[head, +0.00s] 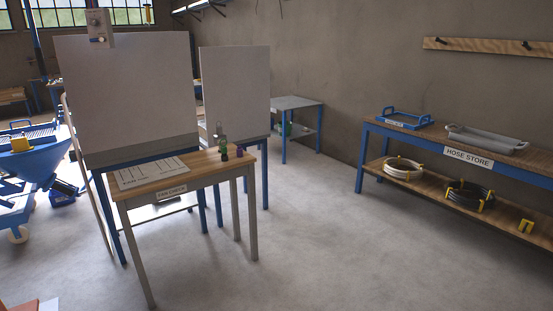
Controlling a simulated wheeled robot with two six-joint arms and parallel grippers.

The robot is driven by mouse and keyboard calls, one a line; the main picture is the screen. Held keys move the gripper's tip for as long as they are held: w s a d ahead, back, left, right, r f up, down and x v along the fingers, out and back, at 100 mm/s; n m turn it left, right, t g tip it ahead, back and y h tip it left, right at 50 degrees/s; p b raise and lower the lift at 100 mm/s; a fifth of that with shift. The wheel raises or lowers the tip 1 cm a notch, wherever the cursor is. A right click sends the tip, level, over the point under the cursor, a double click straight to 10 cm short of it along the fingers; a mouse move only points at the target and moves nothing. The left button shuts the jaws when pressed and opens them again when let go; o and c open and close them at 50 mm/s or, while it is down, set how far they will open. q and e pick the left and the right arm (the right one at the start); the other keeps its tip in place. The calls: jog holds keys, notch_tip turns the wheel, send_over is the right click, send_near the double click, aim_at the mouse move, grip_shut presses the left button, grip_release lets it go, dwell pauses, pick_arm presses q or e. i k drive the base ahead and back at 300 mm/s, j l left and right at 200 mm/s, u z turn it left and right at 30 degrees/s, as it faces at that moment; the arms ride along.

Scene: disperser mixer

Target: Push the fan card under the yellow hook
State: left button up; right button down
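A pale flat board or card (152,172) with dark lines and small print lies on the left part of a wooden-topped table (205,163). The table's front label (171,192) seems to read "FAN CHECK". I cannot tell for sure whether this flat piece is the fan card. A small yellow piece (148,14) shows high up in front of the window; its shape is too small to tell if it is a hook. Neither of my grippers is in view.
A blue-framed bench marked "HOSE STORE" (468,158) holds trays and coiled hoses. The floor (320,240) between is clear.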

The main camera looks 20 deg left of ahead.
aim_at(143, 175)
jog(key=i+j+u, duration=0.1)
jog(key=i+u, duration=0.15)
jog(key=u, duration=0.2)
jog(key=i+u, duration=0.2)
jog(key=u, duration=0.25)
jog(key=i+l+u, duration=0.1)
jog(key=i+u, duration=0.15)
jog(key=u, duration=0.2)
jog(key=i+l+u, duration=0.15)
jog(key=u, duration=0.35)
jog(key=i, duration=0.1)
